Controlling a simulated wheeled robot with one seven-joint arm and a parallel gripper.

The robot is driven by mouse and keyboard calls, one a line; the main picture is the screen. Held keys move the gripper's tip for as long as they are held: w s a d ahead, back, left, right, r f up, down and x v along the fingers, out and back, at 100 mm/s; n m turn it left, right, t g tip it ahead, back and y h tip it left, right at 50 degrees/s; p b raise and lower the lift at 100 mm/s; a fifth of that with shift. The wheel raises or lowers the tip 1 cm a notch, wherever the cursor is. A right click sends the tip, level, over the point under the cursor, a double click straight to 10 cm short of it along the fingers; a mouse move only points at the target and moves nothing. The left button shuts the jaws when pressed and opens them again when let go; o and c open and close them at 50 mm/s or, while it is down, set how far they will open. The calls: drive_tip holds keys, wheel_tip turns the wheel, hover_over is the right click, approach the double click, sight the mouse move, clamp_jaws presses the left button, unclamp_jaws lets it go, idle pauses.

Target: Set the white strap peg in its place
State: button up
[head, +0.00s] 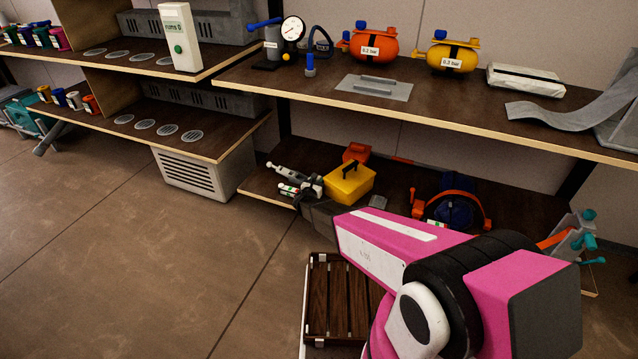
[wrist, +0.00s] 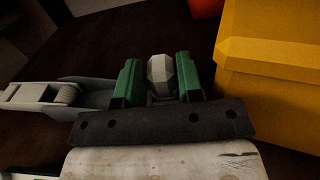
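In the wrist view, a pale grey-white faceted peg head (wrist: 160,75), which looks like the white strap peg, sits between the two green fingers of my gripper (wrist: 158,82). The fingers stand apart, one close on each side of it. I cannot tell whether they press on it or only surround it. The lower end of the peg is hidden. In the head view, my pink arm reaches to the lower shelf, and my dark wrist hides much of that spot. The place for the peg is not clearly seen.
A yellow box (head: 349,184) stands close to the right of my gripper. A grey tool (head: 295,178) lies on the left of the lower shelf (head: 262,185). The upper shelf (head: 455,105) with orange and yellow tanks overhangs. A slatted crate (head: 340,290) is on the floor.

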drive_tip(key=c, duration=0.6)
drive_tip(key=shift+r, duration=0.2)
